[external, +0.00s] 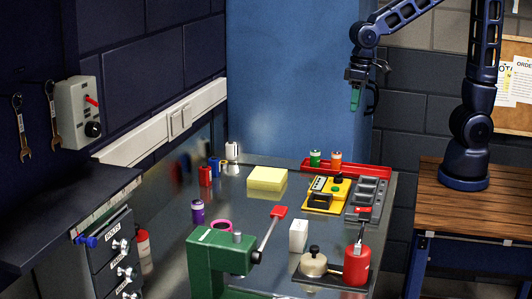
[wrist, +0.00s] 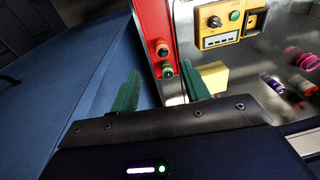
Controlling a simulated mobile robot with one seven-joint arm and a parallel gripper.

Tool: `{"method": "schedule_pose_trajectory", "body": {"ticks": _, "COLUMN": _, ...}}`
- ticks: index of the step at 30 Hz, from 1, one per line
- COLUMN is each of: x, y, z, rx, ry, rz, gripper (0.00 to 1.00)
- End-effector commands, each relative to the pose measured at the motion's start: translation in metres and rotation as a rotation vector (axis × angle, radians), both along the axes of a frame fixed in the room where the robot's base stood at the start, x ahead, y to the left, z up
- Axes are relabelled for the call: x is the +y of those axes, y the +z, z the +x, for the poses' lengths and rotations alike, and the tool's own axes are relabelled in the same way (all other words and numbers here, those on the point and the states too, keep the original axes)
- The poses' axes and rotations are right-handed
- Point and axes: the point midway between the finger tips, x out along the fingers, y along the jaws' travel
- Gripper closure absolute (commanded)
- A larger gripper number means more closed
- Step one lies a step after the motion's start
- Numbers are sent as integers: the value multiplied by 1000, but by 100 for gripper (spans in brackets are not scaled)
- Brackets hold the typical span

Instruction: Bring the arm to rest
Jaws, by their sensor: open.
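My gripper (external: 356,98) hangs in the air at the top right of the external view, in front of the blue panel and above the back of the metal bench (external: 262,208). Its green fingers point down. In the wrist view my gripper (wrist: 160,90) shows two green fingers set wide apart with nothing between them touching either one. It is open and empty. My arm is bent, with its base on the wooden table at the right.
Several small spools stand at the bench's left. Air around the gripper is clear.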

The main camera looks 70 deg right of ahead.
Motion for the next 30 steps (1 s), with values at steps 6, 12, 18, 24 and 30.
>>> {"method": "schedule_pose_trajectory", "body": {"ticks": 6, "x": -58, "y": 23, "z": -23, "rx": -49, "ry": -37, "rz": 7, "gripper": 54}}
{"method": "schedule_pose_trajectory", "body": {"ticks": 12, "x": -102, "y": 40, "z": -47, "rx": -99, "ry": -50, "rz": 6, "gripper": 54}}
{"method": "schedule_pose_trajectory", "body": {"ticks": 18, "x": -146, "y": 55, "z": -79, "rx": -169, "ry": -48, "rz": -8, "gripper": 54}}
{"method": "schedule_pose_trajectory", "body": {"ticks": 24, "x": -183, "y": 65, "z": -114, "rx": -239, "ry": -36, "rz": -34, "gripper": 54}}
{"method": "schedule_pose_trajectory", "body": {"ticks": 30, "x": -207, "y": 69, "z": -143, "rx": -294, "ry": -23, "rz": -64, "gripper": 54}}
